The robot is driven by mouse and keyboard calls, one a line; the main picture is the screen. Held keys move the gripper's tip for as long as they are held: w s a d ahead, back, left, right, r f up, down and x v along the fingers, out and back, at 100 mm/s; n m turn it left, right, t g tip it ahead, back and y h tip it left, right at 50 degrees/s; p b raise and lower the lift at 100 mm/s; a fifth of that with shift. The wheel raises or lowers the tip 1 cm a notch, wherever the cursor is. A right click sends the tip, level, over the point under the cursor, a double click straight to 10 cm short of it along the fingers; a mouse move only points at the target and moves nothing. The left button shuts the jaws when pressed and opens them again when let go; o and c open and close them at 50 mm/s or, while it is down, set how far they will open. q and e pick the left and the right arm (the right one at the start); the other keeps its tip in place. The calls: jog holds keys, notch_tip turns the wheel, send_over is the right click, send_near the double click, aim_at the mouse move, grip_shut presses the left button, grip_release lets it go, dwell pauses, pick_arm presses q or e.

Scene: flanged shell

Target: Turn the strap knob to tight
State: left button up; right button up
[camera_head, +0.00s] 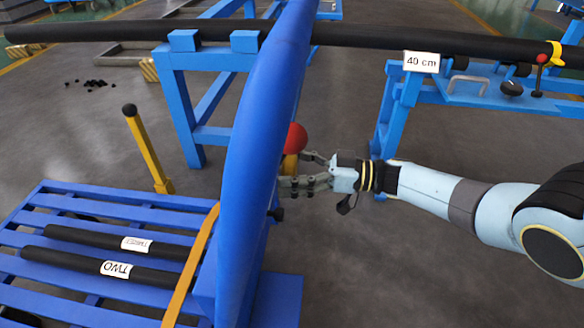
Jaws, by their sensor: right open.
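A yellow strap (190,268) runs over the blue slatted rack at the lower left. I cannot tell for sure which knob is the strap knob. A small dark knob (275,214) shows at the right edge of the tall blue curved flange, just below my right gripper. A red ball (297,138) on a short yellow stem stands beside that flange, partly hidden by it. My right gripper (304,172) comes in from the right, open, with its fingers around or just beside the yellow stem; contact cannot be told. My left gripper is not in view.
Black bars with labels lie on the blue slatted rack (62,311). A yellow post (146,150) with a black top stands behind it. A long black pipe (440,43) crosses the back on blue stands, with a "40 cm" sign (421,62). A red-topped lever (541,62) stands at the right.

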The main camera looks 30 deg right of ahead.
jog(key=v, duration=1.2)
